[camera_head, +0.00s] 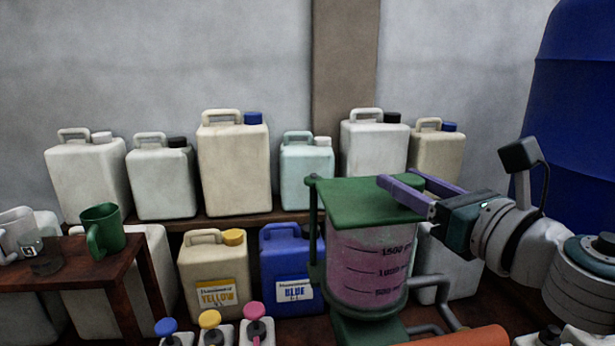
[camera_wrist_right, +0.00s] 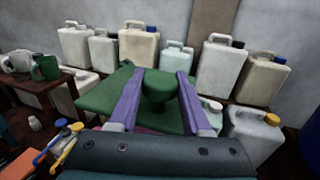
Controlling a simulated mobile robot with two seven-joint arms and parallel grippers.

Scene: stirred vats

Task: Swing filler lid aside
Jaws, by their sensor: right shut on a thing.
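The filler is a clear vessel (camera_head: 362,262) with volume marks and pink contents, standing right of centre in the head view. Its flat green lid (camera_head: 350,197) lies across the top and covers the mouth. A green post stands at the lid's left edge. My right gripper (camera_head: 398,179) reaches in from the right over the lid. In the right wrist view its purple fingers lie on both sides of the lid's round green knob (camera_wrist_right: 157,88) and are shut on it. The knob is hidden behind the fingers in the head view. My left gripper is not in view.
Several jerrycans (camera_head: 235,165) stand on a shelf behind the filler. Yellow (camera_head: 213,275) and blue (camera_head: 285,262) labelled cans stand lower, left of it. A green mug (camera_head: 104,230) sits on a brown stand (camera_head: 75,265) at left. A large blue tank (camera_head: 570,100) is at right.

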